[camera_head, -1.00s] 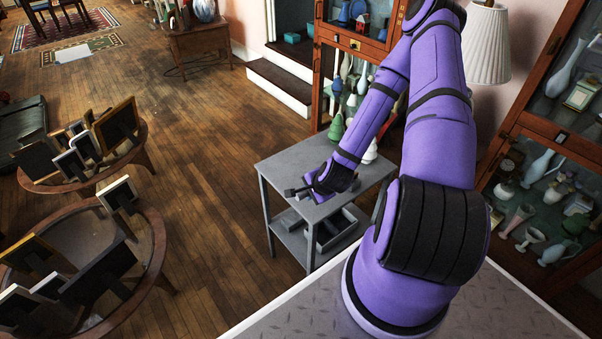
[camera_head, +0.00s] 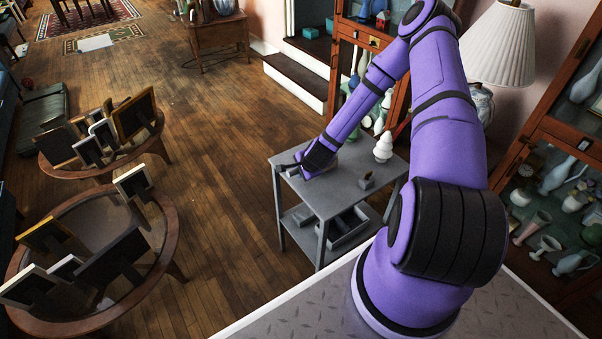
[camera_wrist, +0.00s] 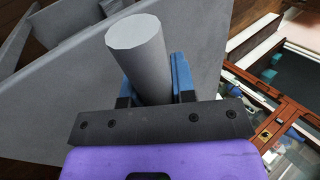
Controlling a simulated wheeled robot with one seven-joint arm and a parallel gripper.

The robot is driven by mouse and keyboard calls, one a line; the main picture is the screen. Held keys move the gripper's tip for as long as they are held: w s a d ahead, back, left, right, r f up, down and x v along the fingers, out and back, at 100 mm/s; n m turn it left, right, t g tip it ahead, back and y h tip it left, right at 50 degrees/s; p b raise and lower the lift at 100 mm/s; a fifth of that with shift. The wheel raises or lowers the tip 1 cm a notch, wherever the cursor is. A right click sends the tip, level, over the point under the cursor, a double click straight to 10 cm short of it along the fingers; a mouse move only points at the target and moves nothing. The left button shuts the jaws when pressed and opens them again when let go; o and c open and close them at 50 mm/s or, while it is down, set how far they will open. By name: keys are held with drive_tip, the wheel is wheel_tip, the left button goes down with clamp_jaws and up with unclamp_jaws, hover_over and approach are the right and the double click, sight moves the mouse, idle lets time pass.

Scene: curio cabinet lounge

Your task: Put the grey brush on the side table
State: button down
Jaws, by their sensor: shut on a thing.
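The grey side table (camera_head: 345,190) stands left of my arm's base, with a flat grey top and a lower shelf. My gripper (camera_head: 286,169) is at the left edge of the tabletop in the head view, pointing left. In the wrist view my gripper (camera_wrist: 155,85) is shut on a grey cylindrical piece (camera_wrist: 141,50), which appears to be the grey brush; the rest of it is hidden. The grey tabletop (camera_wrist: 200,40) shows behind it. I cannot tell whether the brush touches the top.
A white figure (camera_head: 383,148) stands near the table's back right, and a small grey object (camera_head: 367,182) sits right of centre. A grey tray (camera_head: 347,228) is on the lower shelf. A round glass table (camera_head: 165,225) with picture frames stands at left. Open floor lies between.

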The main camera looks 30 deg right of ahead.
drive_tip(key=shift+f, duration=0.7)
drive_tip(key=shift+f, duration=0.15)
drive_tip(key=c, duration=1.2)
unclamp_jaws()
